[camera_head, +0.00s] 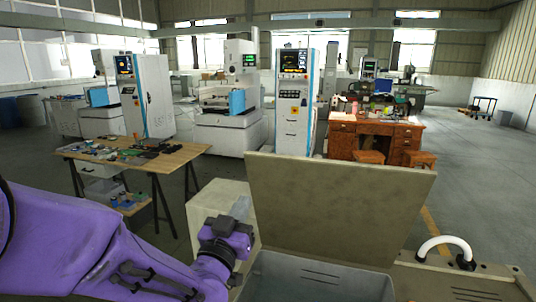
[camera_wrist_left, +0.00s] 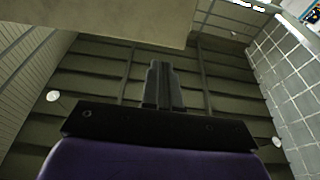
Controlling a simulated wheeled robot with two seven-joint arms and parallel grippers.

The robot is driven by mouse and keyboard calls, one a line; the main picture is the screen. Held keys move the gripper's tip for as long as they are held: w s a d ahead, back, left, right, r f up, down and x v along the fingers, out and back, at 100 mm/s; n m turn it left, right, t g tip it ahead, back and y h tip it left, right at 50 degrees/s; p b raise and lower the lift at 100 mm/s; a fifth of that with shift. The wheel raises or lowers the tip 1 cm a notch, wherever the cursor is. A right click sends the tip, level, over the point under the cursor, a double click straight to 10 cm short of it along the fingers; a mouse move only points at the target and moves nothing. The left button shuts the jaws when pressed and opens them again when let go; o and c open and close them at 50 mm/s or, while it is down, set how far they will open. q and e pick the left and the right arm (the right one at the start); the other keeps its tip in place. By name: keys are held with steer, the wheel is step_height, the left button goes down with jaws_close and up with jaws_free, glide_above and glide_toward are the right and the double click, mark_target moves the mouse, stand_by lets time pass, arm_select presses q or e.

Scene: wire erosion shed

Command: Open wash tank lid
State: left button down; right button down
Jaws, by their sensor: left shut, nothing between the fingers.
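The wash tank lid (camera_head: 340,210) is a flat beige-grey panel. It stands raised, tilted back over the open grey wash tank (camera_head: 320,280), whose inner walls with slots show at the bottom of the head view. In the left wrist view the closed fingers (camera_wrist_left: 163,72) point up toward a beige panel edge (camera_wrist_left: 110,18), likely the lid, with a gap visible. My right gripper is not in view.
A white curved handle (camera_head: 445,245) stands on the beige top right of the tank. A wooden trestle table (camera_head: 170,158) with tools is at left. White machines (camera_head: 230,130) and a wooden desk (camera_head: 375,135) stand behind. Grey floor is open at right.

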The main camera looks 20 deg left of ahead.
arm_select(q)
steer(key=b, duration=0.6)
glide_toward(264, 158)
steer(key=f, duration=0.1)
steer(key=x, duration=0.4)
steer(key=shift+w+r+b, duration=0.15)
steer(key=shift+w+b, duration=0.15)
steer(key=shift+w, duration=0.05)
steer(key=w+p, duration=0.1)
steer(key=w+r+p, duration=0.1)
steer(key=shift+w+r+p, duration=0.25)
steer(key=shift+r+p, duration=0.05)
steer(key=shift+p, duration=0.05)
steer(key=shift+w+r, duration=0.1)
steer(key=shift+w, duration=0.4)
